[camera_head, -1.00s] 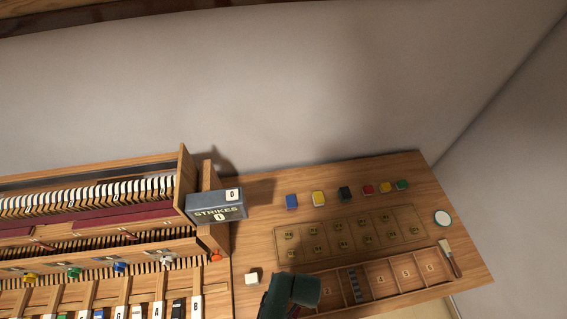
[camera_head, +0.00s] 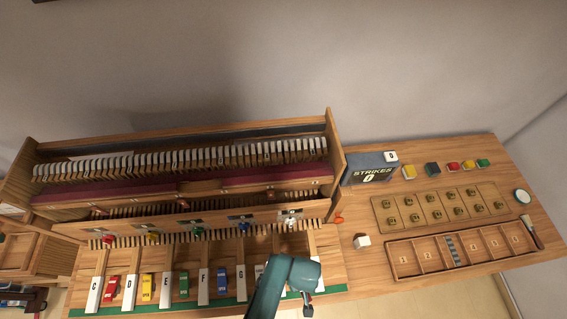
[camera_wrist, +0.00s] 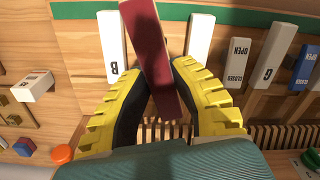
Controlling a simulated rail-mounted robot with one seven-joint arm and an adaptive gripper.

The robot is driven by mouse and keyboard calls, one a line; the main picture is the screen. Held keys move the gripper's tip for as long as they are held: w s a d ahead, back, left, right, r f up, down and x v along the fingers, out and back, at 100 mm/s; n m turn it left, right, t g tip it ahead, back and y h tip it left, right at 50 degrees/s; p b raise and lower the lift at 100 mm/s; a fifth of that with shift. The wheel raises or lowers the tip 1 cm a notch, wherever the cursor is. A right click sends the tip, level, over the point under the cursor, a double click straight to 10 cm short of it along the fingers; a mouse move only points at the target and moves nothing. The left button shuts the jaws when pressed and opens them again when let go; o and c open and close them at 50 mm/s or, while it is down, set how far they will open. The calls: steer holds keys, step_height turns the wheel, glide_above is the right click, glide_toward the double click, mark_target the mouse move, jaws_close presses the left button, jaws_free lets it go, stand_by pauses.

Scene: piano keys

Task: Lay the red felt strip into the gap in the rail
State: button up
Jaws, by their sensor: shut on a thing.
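The red felt strip (camera_wrist: 150,45) is a dark red bar in the wrist view. It stands out between the yellow-ridged fingers of my gripper (camera_wrist: 163,88), which is shut on it. In the head view my gripper (camera_head: 307,298) is low, over the front of the piano keys near the right end, and the strip there is hidden or too small to tell. A dark red felt band (camera_head: 110,194) runs along the piano action behind the keys. It looks interrupted near its middle, but I cannot tell the gap clearly.
The wooden piano case has a tall right end panel (camera_head: 335,150). A grey STRIKES box (camera_head: 371,170) stands beside it. A side table (camera_head: 450,150) holds coloured blocks, a compartment tray (camera_head: 430,258), a white cube (camera_head: 362,241) and a brush (camera_head: 531,232).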

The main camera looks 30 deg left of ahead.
steer(key=w+a+r+n, duration=0.2)
steer(key=a+r+n, duration=0.2)
steer(key=a+r, duration=0.4)
steer(key=w+a+r+n+b, duration=0.1)
steer(key=w+a+r+n, duration=0.2)
steer(key=a+r, duration=0.4)
steer(key=w+a+r+n, duration=0.3)
steer(key=a+r+n, duration=0.2)
steer(key=a, duration=0.9)
steer(key=shift+w+a+r+n+b, duration=0.1)
steer(key=shift+a+r+n+b, duration=0.1)
steer(key=shift+r, duration=0.75)
steer(key=shift+a+r+n+b, duration=0.1)
steer(key=shift+a+r, duration=0.1)
steer(key=shift+r, duration=0.7)
steer(key=n, duration=0.2)
glide_toward(198, 187)
step_height(198, 187, down, 8)
steer(key=shift+r+p, duration=0.15)
steer(key=shift+p, duration=0.35)
